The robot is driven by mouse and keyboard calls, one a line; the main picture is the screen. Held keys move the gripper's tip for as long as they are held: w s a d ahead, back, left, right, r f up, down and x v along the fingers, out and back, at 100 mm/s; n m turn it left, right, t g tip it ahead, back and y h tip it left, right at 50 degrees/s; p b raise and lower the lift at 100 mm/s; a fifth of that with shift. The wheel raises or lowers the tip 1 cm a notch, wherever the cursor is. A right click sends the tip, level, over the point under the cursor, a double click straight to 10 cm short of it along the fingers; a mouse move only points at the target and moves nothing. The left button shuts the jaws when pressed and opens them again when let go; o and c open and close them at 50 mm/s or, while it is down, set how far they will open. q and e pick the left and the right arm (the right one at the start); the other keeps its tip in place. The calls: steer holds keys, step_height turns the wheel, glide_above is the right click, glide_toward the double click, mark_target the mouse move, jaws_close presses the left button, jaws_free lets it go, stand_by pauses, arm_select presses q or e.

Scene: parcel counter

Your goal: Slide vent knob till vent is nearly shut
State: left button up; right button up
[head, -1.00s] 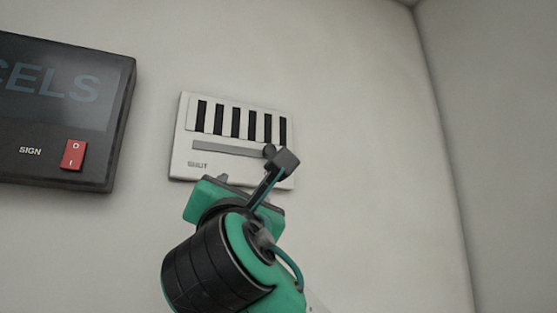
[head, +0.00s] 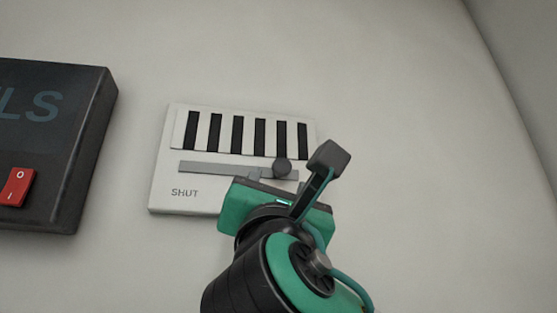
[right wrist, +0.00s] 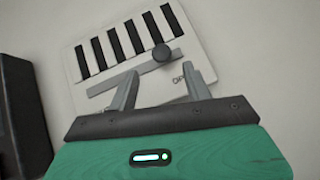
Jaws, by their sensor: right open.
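The vent is a white wall plate (head: 165,190) with black slots and a grey slide track (head: 215,168). Its dark round knob (head: 282,168) sits toward the right end of the track, away from the SHUT label at lower left. The slots show dark and open. My left gripper is out of view.
A dark sign box (head: 60,130) with a red rocker switch (head: 18,187) hangs on the wall to the left of the vent. The wall to the right is bare up to a room corner.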

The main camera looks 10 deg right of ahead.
mark_target(282, 170)
steer(key=p+x, duration=0.3)
steer(key=x, duration=0.3)
steer(key=shift+d+r, duration=0.1)
steer(key=shift+r, duration=0.05)
steer(key=shift+p+x, duration=0.8)
steer(key=shift+x, duration=0.2)
steer(key=shift+w+d, duration=0.1)
steer(key=shift+w, duration=0.15)
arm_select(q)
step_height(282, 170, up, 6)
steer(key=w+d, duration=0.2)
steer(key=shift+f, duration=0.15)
arm_select(e)
steer(key=shift+c, duration=0.7)
jaws_close()
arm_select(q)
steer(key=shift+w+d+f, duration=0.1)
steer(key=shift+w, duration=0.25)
